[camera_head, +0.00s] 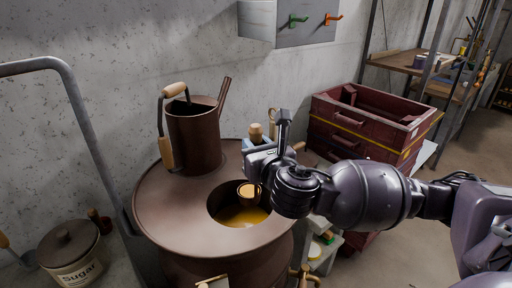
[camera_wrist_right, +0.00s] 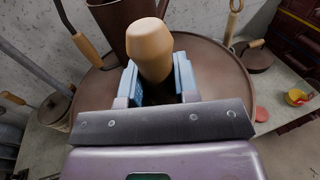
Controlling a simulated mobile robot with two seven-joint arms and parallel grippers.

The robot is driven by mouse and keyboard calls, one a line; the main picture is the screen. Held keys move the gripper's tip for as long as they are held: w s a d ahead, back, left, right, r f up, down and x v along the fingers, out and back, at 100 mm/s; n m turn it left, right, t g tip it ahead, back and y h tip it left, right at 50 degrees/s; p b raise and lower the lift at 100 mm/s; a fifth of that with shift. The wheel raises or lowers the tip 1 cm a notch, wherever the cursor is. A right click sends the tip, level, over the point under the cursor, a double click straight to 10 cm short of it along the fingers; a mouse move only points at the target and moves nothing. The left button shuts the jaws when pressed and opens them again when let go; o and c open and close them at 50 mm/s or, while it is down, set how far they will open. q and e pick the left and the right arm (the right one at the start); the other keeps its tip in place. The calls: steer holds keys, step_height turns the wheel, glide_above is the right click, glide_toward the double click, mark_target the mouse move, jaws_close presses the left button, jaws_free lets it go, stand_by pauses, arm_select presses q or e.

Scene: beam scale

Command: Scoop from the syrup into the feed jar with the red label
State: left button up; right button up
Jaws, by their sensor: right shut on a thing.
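My right gripper (camera_head: 258,145) is shut on a pale wooden handle (camera_head: 255,131). The handle stands upright between the blue finger pads in the right wrist view (camera_wrist_right: 150,48). Below the gripper, a small round scoop cup (camera_head: 249,190) is in the round opening of the brown drum (camera_head: 160,212). The link between handle and cup is hidden by the gripper. Amber syrup (camera_head: 236,217) shows inside the opening; I cannot tell whether the cup touches it or holds any. I cannot make out a feed jar with a red label. My left gripper is not in view.
A brown watering can (camera_head: 195,140) with wooden grips stands on the drum top, left of the opening. A sugar crock (camera_head: 72,254) is at lower left. Dark red crates (camera_head: 352,132) are stacked behind my right arm. A grey metal pipe (camera_head: 85,125) rises at left.

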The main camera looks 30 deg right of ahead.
mark_target(258, 129)
steer(key=shift+r+p, duration=0.75)
steer(key=shift+r, duration=1.8)
steer(key=o, duration=0.3)
steer(key=c, duration=0.3)
steer(key=shift+f, duration=0.1)
